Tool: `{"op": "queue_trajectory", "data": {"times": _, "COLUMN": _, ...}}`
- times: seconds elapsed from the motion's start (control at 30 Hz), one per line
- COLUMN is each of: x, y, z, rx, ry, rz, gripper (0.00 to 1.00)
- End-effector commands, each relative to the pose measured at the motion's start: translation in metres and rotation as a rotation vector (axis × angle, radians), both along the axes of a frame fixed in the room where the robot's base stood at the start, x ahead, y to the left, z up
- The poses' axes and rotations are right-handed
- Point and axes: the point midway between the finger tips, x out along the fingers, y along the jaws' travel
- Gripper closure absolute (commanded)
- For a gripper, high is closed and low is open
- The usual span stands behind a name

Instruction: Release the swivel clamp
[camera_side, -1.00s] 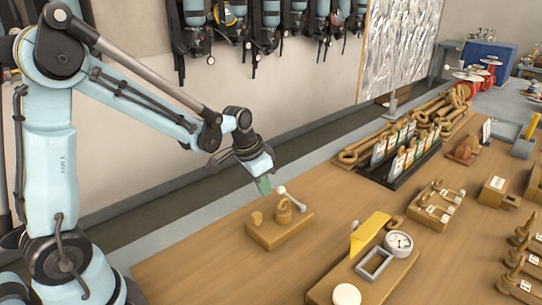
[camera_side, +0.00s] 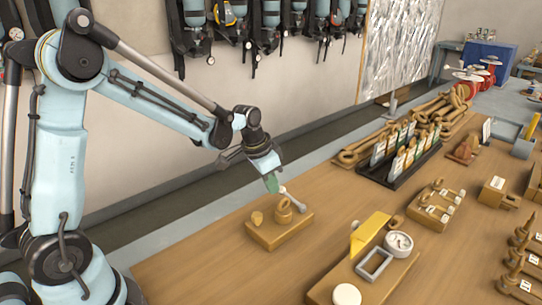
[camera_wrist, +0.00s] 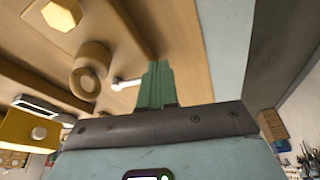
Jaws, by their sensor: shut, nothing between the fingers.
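The swivel clamp appears to be the tan wooden block (camera_side: 266,236) on the bench. It carries a round ring-like part (camera_side: 284,214), a small knob (camera_side: 257,217) and a pale lever (camera_side: 294,199). My gripper (camera_side: 271,184) is above and behind the block, close to the lever's upper end. In the wrist view my green fingers (camera_wrist: 157,86) are pressed together with nothing between them. The ring part (camera_wrist: 90,67) and the pale lever (camera_wrist: 122,84) are to their left. I cannot tell whether the fingertips touch the lever.
A board with a gauge (camera_side: 398,242), a yellow wedge (camera_side: 368,233), a grey frame and a white disc lies to the right. A black rack of cards (camera_side: 400,158) and wooden fittings (camera_side: 437,207) stand farther right. Bare bench lies left of the block.

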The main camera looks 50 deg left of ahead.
Motion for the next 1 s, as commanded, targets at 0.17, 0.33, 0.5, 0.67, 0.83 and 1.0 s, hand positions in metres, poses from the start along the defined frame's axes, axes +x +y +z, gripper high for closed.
{"op": "queue_trajectory", "data": {"times": 0.17, "x": 0.002, "y": 0.001, "z": 0.0, "rx": -0.001, "ry": 0.0, "rz": -0.025, "gripper": 1.0}}
{"op": "queue_trajectory", "data": {"times": 0.33, "x": 0.007, "y": 0.003, "z": 0.0, "rx": 0.0, "ry": -0.001, "rz": -0.077, "gripper": 1.0}}
{"op": "queue_trajectory", "data": {"times": 0.5, "x": 0.017, "y": 0.005, "z": 0.0, "rx": -0.001, "ry": 0.0, "rz": -0.181, "gripper": 1.0}}
{"op": "queue_trajectory", "data": {"times": 0.67, "x": 0.03, "y": 0.005, "z": 0.0, "rx": -0.001, "ry": -0.001, "rz": -0.328, "gripper": 1.0}}
{"op": "queue_trajectory", "data": {"times": 0.83, "x": 0.043, "y": 0.004, "z": 0.0, "rx": -0.001, "ry": 0.0, "rz": -0.485, "gripper": 1.0}}
{"op": "queue_trajectory", "data": {"times": 1.0, "x": 0.055, "y": 0.0, "z": 0.0, "rx": -0.001, "ry": 0.0, "rz": -0.625, "gripper": 1.0}}
